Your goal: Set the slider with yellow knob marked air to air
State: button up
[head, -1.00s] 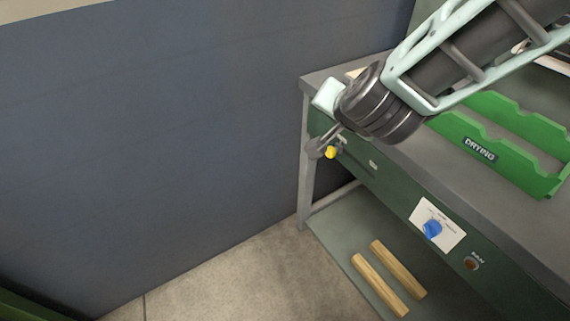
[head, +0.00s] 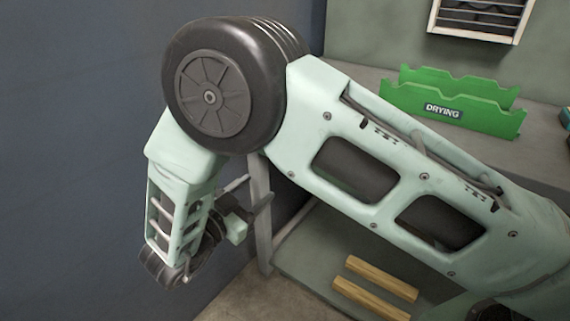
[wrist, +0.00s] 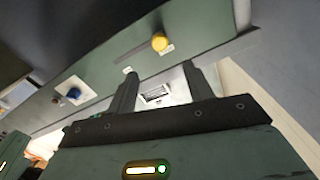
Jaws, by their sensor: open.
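The slider's yellow knob (wrist: 159,42) shows in the wrist view on the dark green panel front. It sits at the right end of a short slot, with a small white label at each end; the lettering is too small to read. My gripper (wrist: 160,70) is open and empty, its two dark fingers spread below the knob in the picture and apart from it. In the head view my gripper (head: 248,208) hangs at the lower left, beside the bench's leg. My arm hides the slider and most of the bench front there.
A green rack marked DRYING (head: 470,118) stands on the bench top. Wooden blanks (head: 370,297) lie on the lower shelf. A dark wall (head: 80,130) rises at left, close to my arm.

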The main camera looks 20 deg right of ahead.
jog(key=x, duration=1.4)
jog(key=shift+w+d+b, duration=0.2)
jog(key=shift+d+b, duration=0.05)
jog(key=shift+b, duration=0.1)
jog(key=shift+c, duration=0.3)
